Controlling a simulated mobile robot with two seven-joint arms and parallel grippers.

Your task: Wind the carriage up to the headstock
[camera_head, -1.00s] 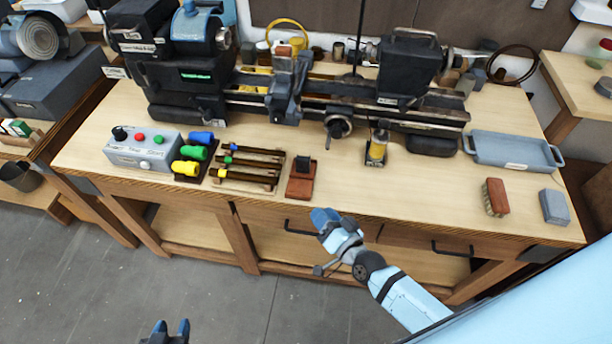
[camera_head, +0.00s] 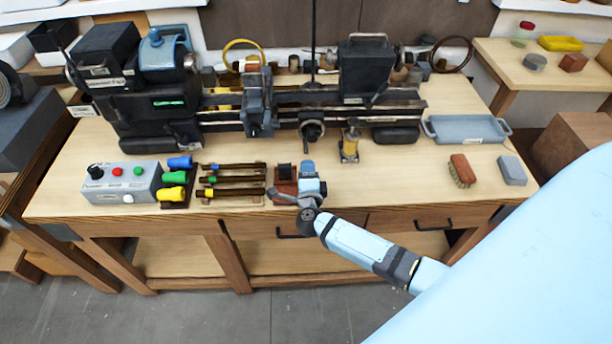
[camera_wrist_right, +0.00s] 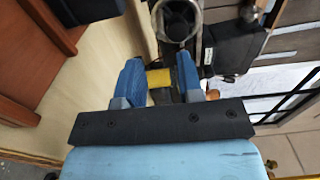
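The lathe's headstock (camera_head: 150,110) is the dark block at the left end of the bed. The carriage (camera_head: 258,108) sits on the bed a short way right of the headstock, with a gap between them. A dark handwheel (camera_head: 312,131) is on the lathe's front, right of the carriage; a round wheel also shows at the top of the right wrist view (camera_wrist_right: 178,18). My right gripper (camera_head: 311,172) is over the bench front, below the handwheel and apart from it. Its blue fingers (camera_wrist_right: 159,80) are spread, with a yellow object visible between or beyond them. My left gripper is out of view.
A yellow oiler (camera_head: 349,145) stands right of my right gripper. A red-brown block (camera_head: 284,183) is close on its left. A control box (camera_head: 122,183) and several coloured-handled tools stand farther left. The tailstock (camera_head: 365,70), grey tray (camera_head: 466,129) and brush (camera_head: 462,170) are right.

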